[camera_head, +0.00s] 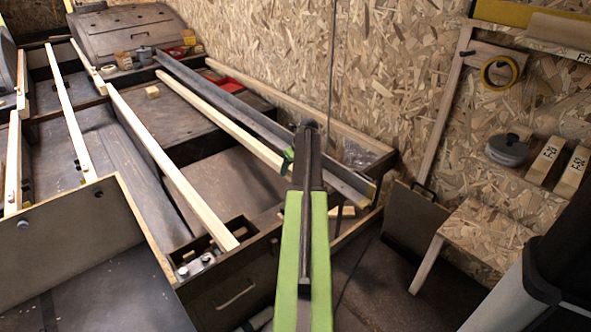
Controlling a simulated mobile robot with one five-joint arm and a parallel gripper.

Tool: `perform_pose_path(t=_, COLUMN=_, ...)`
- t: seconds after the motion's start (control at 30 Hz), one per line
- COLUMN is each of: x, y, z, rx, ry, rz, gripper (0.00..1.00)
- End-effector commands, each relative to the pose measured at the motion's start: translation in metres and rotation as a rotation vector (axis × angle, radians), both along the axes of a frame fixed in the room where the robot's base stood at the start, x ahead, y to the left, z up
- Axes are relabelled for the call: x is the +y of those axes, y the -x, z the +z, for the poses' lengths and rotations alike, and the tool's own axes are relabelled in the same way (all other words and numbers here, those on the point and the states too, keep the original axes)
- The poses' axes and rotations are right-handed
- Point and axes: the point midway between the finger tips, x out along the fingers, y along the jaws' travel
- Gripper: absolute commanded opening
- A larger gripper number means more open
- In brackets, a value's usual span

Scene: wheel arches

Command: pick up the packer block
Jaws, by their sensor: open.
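A small pale wooden block (152,91), which looks like the packer block, lies on the dark boarded surface at the upper left, between two long pale battens. My arm reaches up the middle of the picture, and my gripper (307,127) is at its far end, to the right of the block and well apart from it. The gripper is open. Its fingers are small and dark here, and nothing shows held in them.
Long battens (175,165) and a dark metal-like rail (262,122) cross the framed bed. Tape and tins (135,58) sit at the back. A wooden stool (480,232) stands right. Two marked blocks (557,165) are by the chipboard wall. Bare boards surround the small block.

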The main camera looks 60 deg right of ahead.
Motion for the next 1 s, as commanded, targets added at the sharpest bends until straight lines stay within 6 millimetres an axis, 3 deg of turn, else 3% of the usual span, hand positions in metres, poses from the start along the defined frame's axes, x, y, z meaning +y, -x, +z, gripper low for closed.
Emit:
perform_pose_path(t=0.23, x=0.0002, y=-0.0006, z=0.0005, rx=0.0, ry=0.0, rz=0.001, gripper=0.62)
perform_pose_path(t=0.7, x=0.0005, y=-0.0008, z=0.0004, rx=0.0, ry=0.0, rz=0.001, gripper=0.0)
perform_pose_path(t=0.73, x=0.0005, y=-0.0008, z=0.0004, rx=0.0, ry=0.0, rz=0.001, gripper=0.0)
perform_pose_path(t=0.77, x=0.0005, y=-0.0008, z=0.0004, rx=0.0, ry=0.0, rz=0.001, gripper=0.39)
perform_pose_path(t=0.93, x=0.0006, y=-0.0008, z=0.0004, rx=0.0, ry=0.0, rz=0.001, gripper=0.61)
perform_pose_path(t=1.0, x=0.0006, y=-0.0008, z=0.0004, rx=0.0, ry=0.0, rz=0.001, gripper=0.61)
